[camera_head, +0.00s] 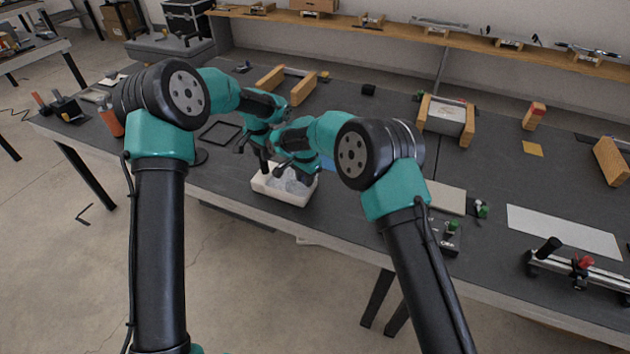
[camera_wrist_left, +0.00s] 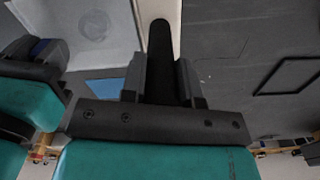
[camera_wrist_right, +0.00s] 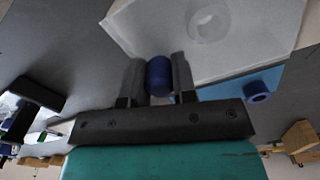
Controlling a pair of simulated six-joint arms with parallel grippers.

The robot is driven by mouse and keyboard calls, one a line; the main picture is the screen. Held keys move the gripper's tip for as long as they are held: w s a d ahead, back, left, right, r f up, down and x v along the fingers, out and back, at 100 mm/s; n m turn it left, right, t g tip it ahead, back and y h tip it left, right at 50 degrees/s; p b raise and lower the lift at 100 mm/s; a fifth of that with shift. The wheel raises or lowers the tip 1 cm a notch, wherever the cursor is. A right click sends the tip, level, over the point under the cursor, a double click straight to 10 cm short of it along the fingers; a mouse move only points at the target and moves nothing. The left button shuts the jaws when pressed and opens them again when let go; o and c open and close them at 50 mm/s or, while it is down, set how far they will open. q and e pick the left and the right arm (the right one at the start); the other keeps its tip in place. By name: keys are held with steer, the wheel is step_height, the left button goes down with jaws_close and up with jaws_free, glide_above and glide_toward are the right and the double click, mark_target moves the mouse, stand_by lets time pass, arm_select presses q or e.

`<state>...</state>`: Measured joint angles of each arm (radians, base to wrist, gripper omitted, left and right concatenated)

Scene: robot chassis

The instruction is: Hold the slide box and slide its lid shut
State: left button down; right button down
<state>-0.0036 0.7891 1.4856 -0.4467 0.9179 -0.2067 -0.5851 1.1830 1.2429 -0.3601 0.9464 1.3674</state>
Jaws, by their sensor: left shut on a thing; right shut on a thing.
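The slide box (camera_head: 264,186) is a cream open-topped-looking tray near the table's front edge, below both grippers. A pale, translucent lid surface (camera_wrist_left: 92,48) with a faint round mark lies within its rim in the left wrist view; it also shows in the right wrist view (camera_wrist_right: 245,45). How far the lid covers the box is unclear. My left gripper (camera_head: 264,158) is shut on a black upright handle (camera_wrist_left: 158,55) at the box's wall. My right gripper (camera_head: 287,168) is shut on a dark blue knob (camera_wrist_right: 159,76) beside the lid's edge.
A blue sheet (camera_head: 327,163) lies behind the box, with a small blue ringed piece (camera_wrist_right: 257,91) by it in the right wrist view. A thin black square frame (camera_head: 219,133) lies left of the box. Wooden blocks (camera_head: 303,89) stand farther back.

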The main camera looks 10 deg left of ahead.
steer(key=shift+w+a, duration=0.1)
steer(key=shift+a, duration=0.3)
steer(key=c, duration=0.9)
jaws_free()
